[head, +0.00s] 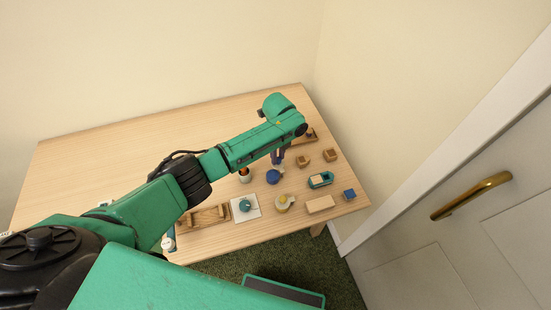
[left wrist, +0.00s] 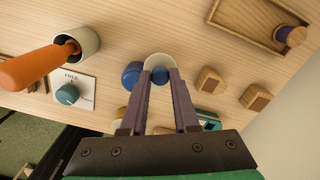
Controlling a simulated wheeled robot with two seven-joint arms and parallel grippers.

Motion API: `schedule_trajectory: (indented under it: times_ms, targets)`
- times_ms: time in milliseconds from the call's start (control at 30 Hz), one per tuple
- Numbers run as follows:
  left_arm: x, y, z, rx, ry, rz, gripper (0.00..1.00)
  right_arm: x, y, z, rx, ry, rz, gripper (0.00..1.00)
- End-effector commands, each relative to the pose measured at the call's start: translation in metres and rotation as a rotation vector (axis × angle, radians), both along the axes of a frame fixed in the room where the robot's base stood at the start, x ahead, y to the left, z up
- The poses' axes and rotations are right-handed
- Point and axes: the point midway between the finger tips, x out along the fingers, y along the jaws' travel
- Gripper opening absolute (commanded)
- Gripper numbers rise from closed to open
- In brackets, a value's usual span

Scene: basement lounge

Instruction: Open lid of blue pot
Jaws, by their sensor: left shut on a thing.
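The blue pot (head: 273,177) stands near the middle of the table's right part, just below my left gripper (head: 278,158). In the left wrist view the round blue pot (left wrist: 132,75) shows left of the fingertips. A pale round disc (left wrist: 158,60) overlaps its right side. My left gripper (left wrist: 160,76) is shut on a small blue knob (left wrist: 160,77) in front of this disc. I cannot tell how far the disc is lifted from the pot. My right gripper is not in view.
A pale cup (left wrist: 85,40) with an orange handle (left wrist: 35,68) stands left of the pot. A yellow pot (head: 282,203), wooden blocks (head: 303,160), a teal boat-like piece (head: 320,180) and a wooden tray (head: 312,136) surround it. The table's far left is mostly clear.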

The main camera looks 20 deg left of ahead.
Motion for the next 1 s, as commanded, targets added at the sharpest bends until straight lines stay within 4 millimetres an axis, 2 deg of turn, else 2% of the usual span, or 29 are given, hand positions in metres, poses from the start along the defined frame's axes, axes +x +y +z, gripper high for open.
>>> schedule_trajectory:
  times_ms: [200, 500, 1000]
  targets:
    - [0.004, -0.006, -0.001, -0.001, -0.001, -0.178, 0.0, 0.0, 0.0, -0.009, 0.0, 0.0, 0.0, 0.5]
    - [0.006, -0.011, 0.0, -0.002, -0.001, -0.338, 0.0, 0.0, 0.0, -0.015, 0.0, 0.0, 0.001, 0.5]
    - [0.006, -0.012, 0.0, -0.001, 0.0, -0.392, 0.0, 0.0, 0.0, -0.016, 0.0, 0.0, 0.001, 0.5]
